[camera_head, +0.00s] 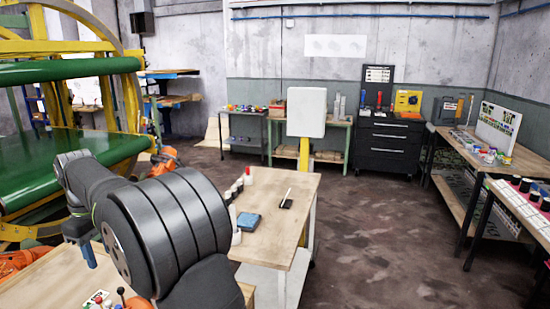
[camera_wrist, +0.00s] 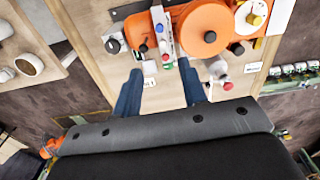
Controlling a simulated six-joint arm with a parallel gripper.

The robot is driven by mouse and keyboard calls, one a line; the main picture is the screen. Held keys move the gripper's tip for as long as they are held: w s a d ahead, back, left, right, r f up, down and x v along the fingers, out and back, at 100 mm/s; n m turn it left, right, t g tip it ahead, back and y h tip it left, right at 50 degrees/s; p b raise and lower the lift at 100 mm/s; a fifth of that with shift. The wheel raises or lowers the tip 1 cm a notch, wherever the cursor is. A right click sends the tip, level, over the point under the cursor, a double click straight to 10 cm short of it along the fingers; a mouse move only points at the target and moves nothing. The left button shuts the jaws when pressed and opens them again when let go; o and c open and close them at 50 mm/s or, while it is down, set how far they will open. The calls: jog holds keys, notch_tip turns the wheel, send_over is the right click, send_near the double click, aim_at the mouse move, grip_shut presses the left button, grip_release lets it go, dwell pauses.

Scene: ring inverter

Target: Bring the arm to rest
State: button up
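My arm, dark grey, fills the lower left of the head view and is bent, with the wrist to the left. My gripper (camera_head: 80,240) points down above a wooden bench, its blue fingers partly hidden by the arm. In the wrist view my gripper (camera_wrist: 160,80) has its two blue fingers well apart, with bare wood and a small white label between them. It is open and holds nothing.
An orange device (camera_wrist: 205,28) with knobs and buttons is beyond the fingertips on the bench (camera_head: 50,283). A yellow ring machine (camera_head: 130,90) with green beds stands left. A wooden table (camera_head: 275,230) holds a blue item (camera_head: 248,221).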

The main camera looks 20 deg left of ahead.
jog(key=d+f+n+y, duration=0.1)
jog(key=n, duration=0.2)
jog(key=d+f+n+y, duration=0.1)
jog(key=d+n, duration=0.1)
jog(key=n, duration=0.1)
jog(key=d+n+y, duration=0.1)
jog(key=n, duration=0.3)
jog(key=shift+w+d+f, duration=0.1)
jog(key=shift+d+f, duration=0.1)
jog(key=shift+f, duration=0.2)
dwell(0.3)
jog(key=shift+o, duration=0.4)
jog(key=o, duration=1.3)
jog(key=shift+c, duration=0.2)
notch_tip(320, 180, up, 7)
jog(key=d+m+y, duration=0.1)
jog(key=d+m, duration=0.1)
jog(key=m, duration=0.7)
jog(key=a+f+m, duration=0.1)
jog(key=a+f, duration=0.3)
jog(key=f, duration=0.4)
jog(key=shift+m, duration=0.3)
